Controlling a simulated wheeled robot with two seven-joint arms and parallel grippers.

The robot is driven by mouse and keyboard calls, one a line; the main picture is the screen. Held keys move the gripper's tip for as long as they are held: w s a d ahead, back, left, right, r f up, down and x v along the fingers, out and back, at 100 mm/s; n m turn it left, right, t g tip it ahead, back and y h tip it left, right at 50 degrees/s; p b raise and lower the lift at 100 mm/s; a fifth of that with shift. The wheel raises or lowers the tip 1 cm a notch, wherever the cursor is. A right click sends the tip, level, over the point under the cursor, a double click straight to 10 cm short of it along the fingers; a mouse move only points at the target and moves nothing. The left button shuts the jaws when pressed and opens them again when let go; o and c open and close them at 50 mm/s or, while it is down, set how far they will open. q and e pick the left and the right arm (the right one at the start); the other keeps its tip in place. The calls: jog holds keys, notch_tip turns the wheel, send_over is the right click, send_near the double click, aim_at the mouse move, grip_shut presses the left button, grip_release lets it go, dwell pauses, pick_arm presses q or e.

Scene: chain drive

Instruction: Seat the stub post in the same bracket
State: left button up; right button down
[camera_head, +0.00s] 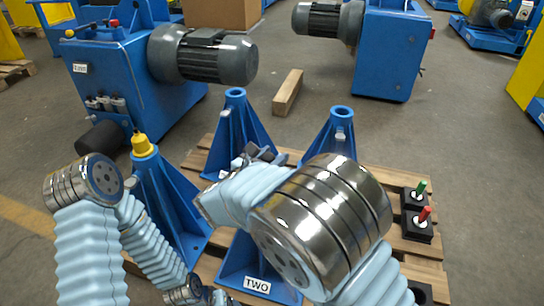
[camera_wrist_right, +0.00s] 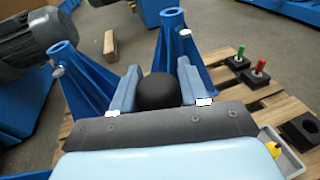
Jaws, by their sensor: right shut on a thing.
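My right gripper (camera_head: 262,154) is over the pallet near the two rear blue brackets, partly hidden by its own arm. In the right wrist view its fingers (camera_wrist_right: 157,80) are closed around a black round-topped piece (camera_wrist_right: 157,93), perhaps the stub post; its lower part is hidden. Two blue brackets with open tubular tops, rear left (camera_head: 236,125) and rear right (camera_head: 341,118), stand beyond the gripper. A left bracket (camera_head: 165,195) has a yellow piece (camera_head: 142,145) on top. A front bracket labelled TWO (camera_head: 240,268) is mostly hidden by my right arm.
Black blocks carry a green pin (camera_head: 421,187) and a red pin (camera_head: 425,214) at the pallet's (camera_head: 385,182) right. A grey tray (camera_wrist_right: 291,160) holds something yellow. Blue motor machines (camera_head: 130,70) and a wooden beam (camera_head: 288,92) lie behind.

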jog(key=shift+f+b, duration=0.75)
jog(key=shift+f, duration=0.45)
jog(key=c, duration=0.7)
grip_release()
jog(key=shift+c, duration=0.2)
jog(key=shift+o, duration=1.3)
jog(key=shift+f, duration=0.2)
jog(key=p+v, duration=0.1)
jog(key=v, duration=1.3)
